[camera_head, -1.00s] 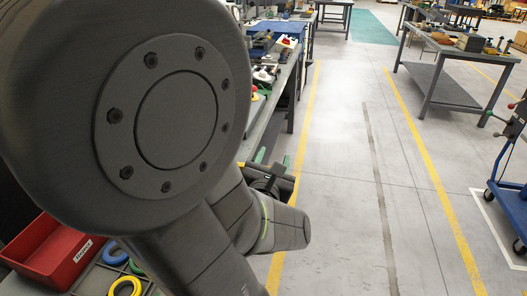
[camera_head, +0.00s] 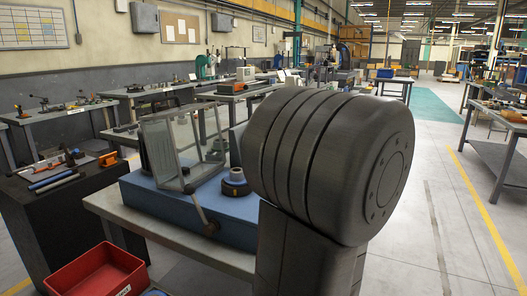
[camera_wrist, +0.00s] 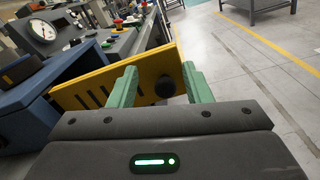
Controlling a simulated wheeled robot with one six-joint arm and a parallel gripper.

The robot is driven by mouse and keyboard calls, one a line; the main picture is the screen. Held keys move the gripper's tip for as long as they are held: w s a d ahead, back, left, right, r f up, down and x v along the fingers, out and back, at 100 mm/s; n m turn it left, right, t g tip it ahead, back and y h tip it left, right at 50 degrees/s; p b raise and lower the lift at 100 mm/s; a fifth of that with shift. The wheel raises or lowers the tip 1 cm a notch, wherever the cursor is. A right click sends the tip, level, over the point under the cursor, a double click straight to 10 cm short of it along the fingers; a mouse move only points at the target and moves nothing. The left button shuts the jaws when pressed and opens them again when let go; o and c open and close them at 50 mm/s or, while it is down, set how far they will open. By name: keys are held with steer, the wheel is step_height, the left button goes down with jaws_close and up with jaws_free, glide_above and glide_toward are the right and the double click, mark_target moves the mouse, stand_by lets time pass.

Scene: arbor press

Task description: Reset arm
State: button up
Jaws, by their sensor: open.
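My arm (camera_head: 330,150) fills the middle right of the head view as large dark grey links, one upright and a thick rounded joint on top. My gripper is out of sight there. In the wrist view my gripper (camera_wrist: 161,85) shows two green fingers spread apart, with nothing held between them. A yellow slotted panel (camera_wrist: 92,92) and a round black knob (camera_wrist: 165,87) appear beyond the fingers. I cannot tell how far off the knob is.
A blue base (camera_head: 240,215) with a clear-panelled guard (camera_head: 170,148) stands on the bench left of my arm. A red bin (camera_head: 98,274) lies at the lower left. Workbenches line the back. The floor (camera_head: 430,215) at right is open.

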steer(key=shift+f, duration=0.9)
steer(key=shift+r, duration=0.15)
step_height(320, 180, up, 10)
steer(key=p, duration=0.5)
step_height(320, 180, down, 10)
steer(key=b, duration=0.5)
steer(key=shift+w+d+n+y, duration=0.3)
steer(key=shift+w+n+y, duration=0.1)
steer(key=shift+a, duration=0.1)
